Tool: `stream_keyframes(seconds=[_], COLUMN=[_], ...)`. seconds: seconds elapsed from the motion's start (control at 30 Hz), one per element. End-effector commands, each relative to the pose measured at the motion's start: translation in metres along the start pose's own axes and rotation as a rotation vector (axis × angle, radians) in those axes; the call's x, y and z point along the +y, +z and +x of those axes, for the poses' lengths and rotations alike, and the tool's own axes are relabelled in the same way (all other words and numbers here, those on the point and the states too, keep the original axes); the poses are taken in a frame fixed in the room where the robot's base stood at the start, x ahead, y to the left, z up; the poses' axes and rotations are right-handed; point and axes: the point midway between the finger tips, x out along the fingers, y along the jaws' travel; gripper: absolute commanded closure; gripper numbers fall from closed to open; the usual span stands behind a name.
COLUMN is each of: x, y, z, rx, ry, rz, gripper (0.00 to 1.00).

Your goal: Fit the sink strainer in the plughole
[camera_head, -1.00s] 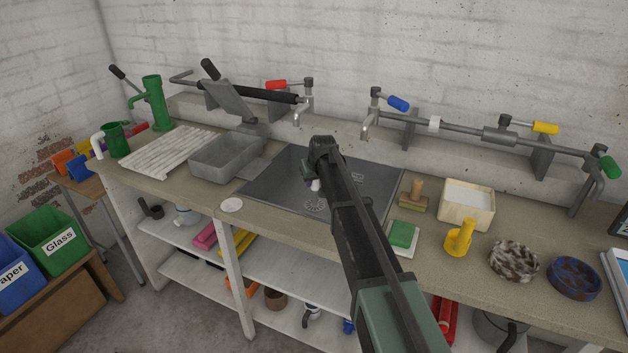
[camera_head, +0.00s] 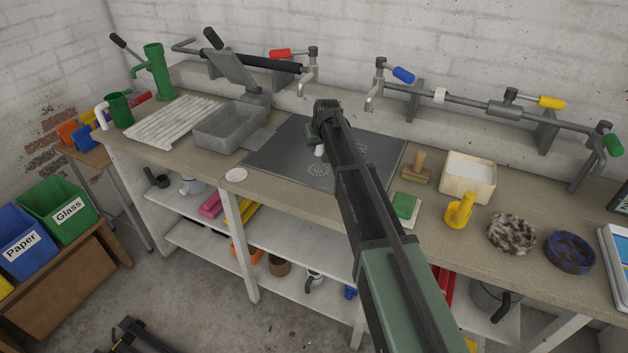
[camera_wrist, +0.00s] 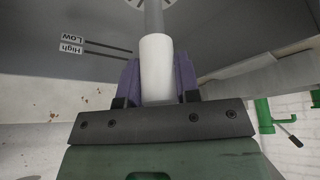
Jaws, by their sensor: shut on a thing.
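My gripper (camera_head: 320,140) is over the grey sink (camera_head: 278,152), pointing down. In the wrist view the gripper (camera_wrist: 157,78) has purple fingers shut on the white cylindrical handle (camera_wrist: 157,60) of the strainer. A grey stem runs on from this handle and leaves the top of the picture. The white handle (camera_head: 319,150) also shows below the gripper in the head view. A pale slotted round shape (camera_head: 318,169) lies on the sink floor just below it. I cannot tell whether it is the strainer's disc or the plughole, or whether the two touch.
A grey basin (camera_head: 230,127) and a ribbed drainer (camera_head: 172,122) stand left of the sink. A white disc (camera_head: 236,175) lies at the front edge. Taps (camera_head: 372,100) overhang the back.

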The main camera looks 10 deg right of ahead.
Motion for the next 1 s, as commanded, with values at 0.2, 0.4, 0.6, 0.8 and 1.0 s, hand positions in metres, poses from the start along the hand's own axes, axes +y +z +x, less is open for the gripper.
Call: stream_keyframes(seconds=[0.2,0.4,0.6,0.8,1.0], x=[0.000,0.000,0.000,0.000,0.000], y=[0.000,0.013,0.011,0.013,0.019], z=[0.000,0.029,0.026,0.029,0.042], rx=[0.000,0.000,0.000,0.000,0.000], ry=[0.000,0.000,0.000,0.000,0.000], rz=[0.000,0.000,0.000,0.000,0.000], gripper=[1.00,1.00,1.00,1.00,1.00])
